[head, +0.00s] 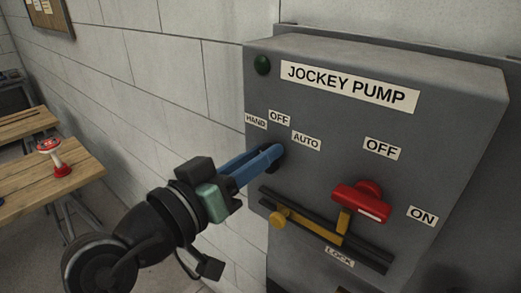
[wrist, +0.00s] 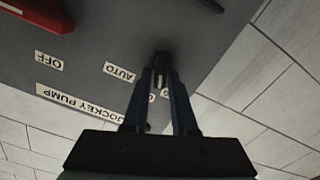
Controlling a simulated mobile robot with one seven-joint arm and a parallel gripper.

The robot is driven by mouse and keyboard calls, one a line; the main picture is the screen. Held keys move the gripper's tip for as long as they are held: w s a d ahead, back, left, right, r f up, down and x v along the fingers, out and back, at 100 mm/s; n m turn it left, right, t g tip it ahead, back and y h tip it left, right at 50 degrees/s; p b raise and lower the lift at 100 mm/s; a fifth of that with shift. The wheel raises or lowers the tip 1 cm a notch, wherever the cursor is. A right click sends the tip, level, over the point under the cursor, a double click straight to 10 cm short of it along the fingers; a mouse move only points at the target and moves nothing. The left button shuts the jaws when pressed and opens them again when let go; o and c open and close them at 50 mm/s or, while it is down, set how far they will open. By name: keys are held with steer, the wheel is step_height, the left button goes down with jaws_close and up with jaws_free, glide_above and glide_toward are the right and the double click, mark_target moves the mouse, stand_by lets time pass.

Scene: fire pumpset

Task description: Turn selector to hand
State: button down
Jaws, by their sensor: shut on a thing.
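The jockey pump panel (head: 330,120) is a grey box on the wall. Its selector (wrist: 161,60) is a small black knob below the HAND (head: 256,121), OFF (head: 279,118) and AUTO (head: 306,141) labels. My gripper (head: 273,156) reaches it from the lower left, with its blue fingers shut on the knob. In the wrist view my gripper (wrist: 160,82) has one finger on each side of the knob. The fingers hide much of the knob in the head view, and I cannot tell which label it points to.
A red switch handle (head: 362,202) and a yellow lock slider (head: 277,218) on a dark rail sit lower on the panel. A dark green lamp (head: 262,65) is at the top left. A wooden table (head: 45,183) with a red-and-white object (head: 55,157) stands at the left.

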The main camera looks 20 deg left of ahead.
steer(key=shift+w+a+n+p, duration=0.15)
steer(key=shift+n+p, duration=0.8)
steer(key=shift+n, duration=1.25)
steer(key=shift+f, duration=0.1)
steer(key=c, duration=0.8)
jaws_free()
steer(key=shift+a, duration=0.1)
steer(key=b+v, duration=0.5)
steer(key=v, duration=0.8)
